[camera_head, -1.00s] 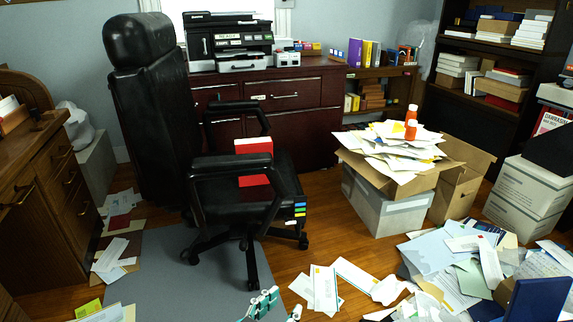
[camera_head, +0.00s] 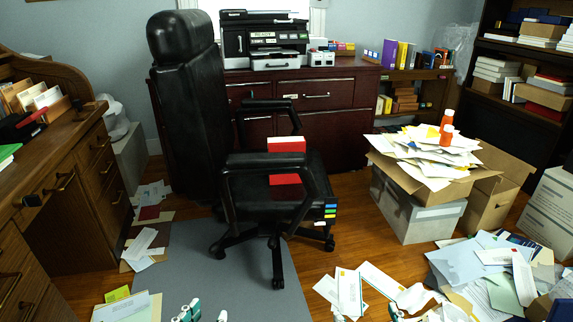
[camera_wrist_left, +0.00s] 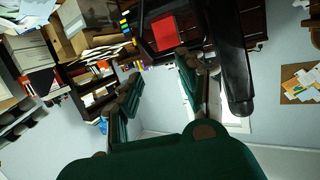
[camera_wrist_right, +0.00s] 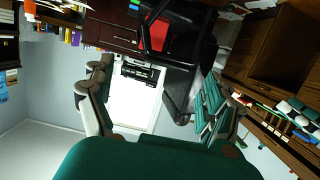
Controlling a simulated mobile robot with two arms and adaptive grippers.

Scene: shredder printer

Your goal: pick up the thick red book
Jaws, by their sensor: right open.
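The thick red book (camera_head: 286,146) rests on the seat of the black office chair (camera_head: 183,110). Part of it is hidden behind the chair's near armrest. The book also shows as a red block in the left wrist view (camera_wrist_left: 163,33) and in the right wrist view (camera_wrist_right: 157,36). My left gripper (camera_head: 189,311) just enters at the bottom edge of the head view, well short of the chair. In the left wrist view its fingers (camera_wrist_left: 162,88) stand apart with nothing between them. My right gripper (camera_wrist_right: 155,98) is open and empty in its wrist view, away from the book.
A wooden desk (camera_head: 60,185) stands at left. A dark red cabinet (camera_head: 340,125) with a printer (camera_head: 265,40) is behind the chair. A box heaped with papers (camera_head: 420,215) stands at right. Papers (camera_head: 355,290) litter the floor. The grey mat (camera_head: 190,265) before the chair is mostly clear.

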